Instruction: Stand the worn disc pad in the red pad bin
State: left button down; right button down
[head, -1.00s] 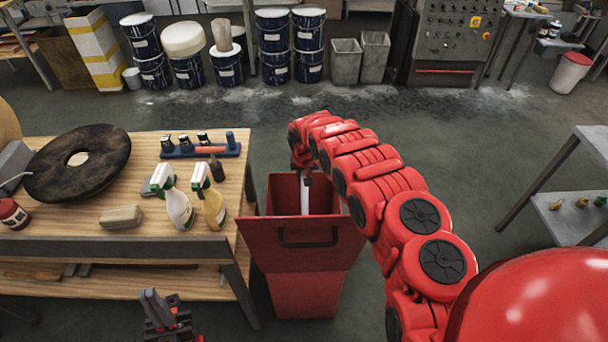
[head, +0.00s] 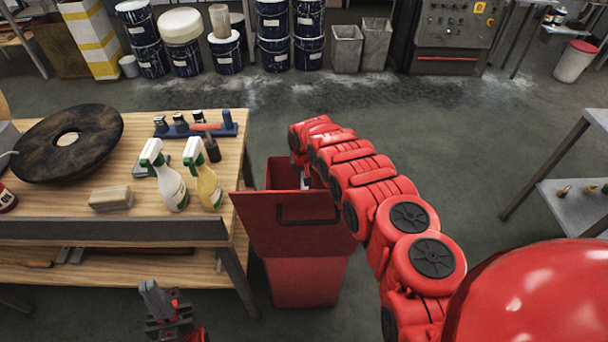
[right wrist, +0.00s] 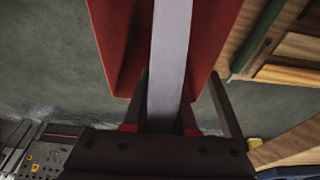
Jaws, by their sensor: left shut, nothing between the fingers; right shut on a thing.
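The red pad bin (head: 303,280) stands on the floor just right of the bench, its mouth open upward. My right gripper (head: 304,174) is over the bin's mouth. It is shut on the disc pad (head: 308,183), of which only a small pale part shows in the head view. In the right wrist view the pad (right wrist: 171,50) is a pale upright band, seen edge-on between the fingers (right wrist: 164,112), with red bin walls (right wrist: 215,40) on both sides. The pad's lower end is hidden. My left gripper (head: 158,300) is shut and empty, low in front of the bench.
The wooden bench (head: 130,215) at left holds a large dark disc with a central hole (head: 30,150), spray bottles (head: 168,180), a pale block (head: 110,198) and a blue rack (head: 200,130). A grey shelf unit (head: 575,210) stands at right. Open floor lies behind the bin.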

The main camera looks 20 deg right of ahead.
jog(key=c, duration=0.6)
grip_release()
jog(key=shift+c, duration=0.2)
jog(key=p+v, duration=0.7)
jog(key=p, duration=0.1)
jog(key=shift+w, duration=0.1)
jog(key=p+v, duration=0.6)
jog(key=v, duration=0.4)
jog(key=shift+s, duration=0.25)
jog(key=shift+d+r, duration=0.1)
